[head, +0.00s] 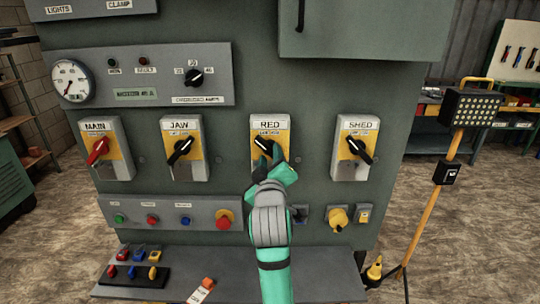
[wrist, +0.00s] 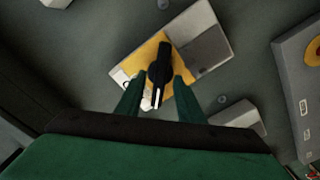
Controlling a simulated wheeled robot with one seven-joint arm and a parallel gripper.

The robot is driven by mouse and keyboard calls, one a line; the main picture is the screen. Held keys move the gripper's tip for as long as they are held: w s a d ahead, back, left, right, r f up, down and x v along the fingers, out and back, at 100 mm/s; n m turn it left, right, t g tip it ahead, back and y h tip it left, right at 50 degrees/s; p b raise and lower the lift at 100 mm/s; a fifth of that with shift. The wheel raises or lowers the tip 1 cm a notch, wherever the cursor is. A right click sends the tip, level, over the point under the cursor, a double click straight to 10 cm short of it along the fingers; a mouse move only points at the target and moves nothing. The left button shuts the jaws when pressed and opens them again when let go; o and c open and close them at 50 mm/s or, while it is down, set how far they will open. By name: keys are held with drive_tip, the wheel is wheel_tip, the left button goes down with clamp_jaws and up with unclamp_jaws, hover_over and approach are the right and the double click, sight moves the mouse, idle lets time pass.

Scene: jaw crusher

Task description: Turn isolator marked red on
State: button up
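The isolator marked RED (head: 283,136) is a grey box with a yellow plate, third from left in the row on the green panel. In the wrist view, the black handle (wrist: 160,73) with a white line lies between the two green fingers of my gripper (wrist: 157,92). The fingers are apart, with a gap on each side of the handle.
Isolators marked JAW (head: 196,160) and SHED (head: 368,165) flank it, with MAIN (head: 107,165), red-handled, at far left. A button strip (head: 170,205) and a shelf (head: 325,285) lie below. A work light (head: 470,106) on a stand is at right.

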drive_tip(key=shift+w, duration=0.75)
drive_tip(key=shift+c, duration=0.6)
clamp_jaws()
